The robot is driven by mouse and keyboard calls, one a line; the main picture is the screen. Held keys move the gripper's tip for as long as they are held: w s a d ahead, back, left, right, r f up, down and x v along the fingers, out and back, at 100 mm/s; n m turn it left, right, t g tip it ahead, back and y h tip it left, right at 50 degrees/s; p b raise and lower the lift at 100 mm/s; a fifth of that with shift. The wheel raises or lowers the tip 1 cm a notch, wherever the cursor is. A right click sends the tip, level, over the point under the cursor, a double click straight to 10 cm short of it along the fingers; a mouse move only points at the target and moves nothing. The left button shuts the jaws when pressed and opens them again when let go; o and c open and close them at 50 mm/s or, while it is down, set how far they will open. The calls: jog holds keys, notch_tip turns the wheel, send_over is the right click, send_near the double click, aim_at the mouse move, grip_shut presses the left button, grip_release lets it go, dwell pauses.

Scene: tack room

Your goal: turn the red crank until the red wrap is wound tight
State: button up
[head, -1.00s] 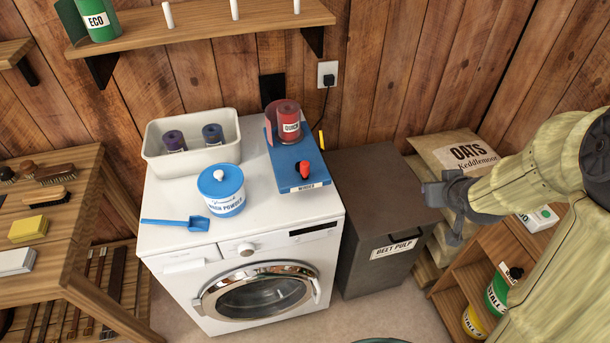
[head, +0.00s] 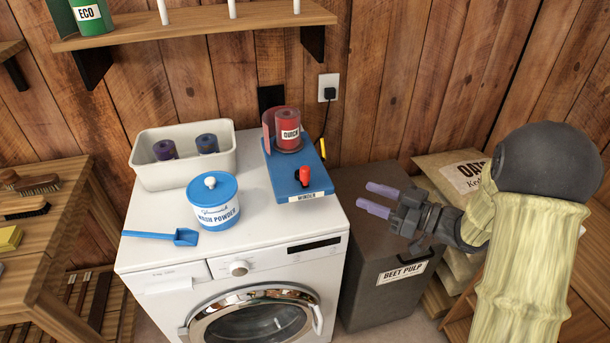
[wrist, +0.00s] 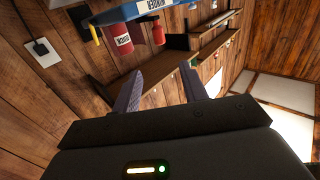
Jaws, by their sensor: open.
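The blue winder (head: 312,182) sits on the right side of the washing machine's top. Its red crank knob (head: 304,174) stands upright near the front end. The red wrap (head: 287,128), labelled QUICK, stands on the winder's back end with a loose flap at its left. My gripper (head: 373,198) is open and empty, to the right of the winder and apart from it, above the beet pulp bin. In the wrist view the red knob (wrist: 158,33) and red wrap (wrist: 118,40) appear at the top, beyond my gripper's spread fingers (wrist: 165,92).
On the washing machine (head: 262,225) stand a wash powder tub (head: 214,207), a blue scoop (head: 184,237) and a white bin (head: 183,178) with two rolled wraps. The dark beet pulp bin (head: 385,290) stands at its right. A wooden shelf (head: 200,25) hangs above.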

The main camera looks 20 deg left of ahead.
aim_at(305, 168)
jog(key=p+x, duration=0.1)
jog(key=x, duration=1.6)
jog(key=shift+w+a+p, duration=0.15)
jog(key=shift+p, duration=0.15)
grip_shut()
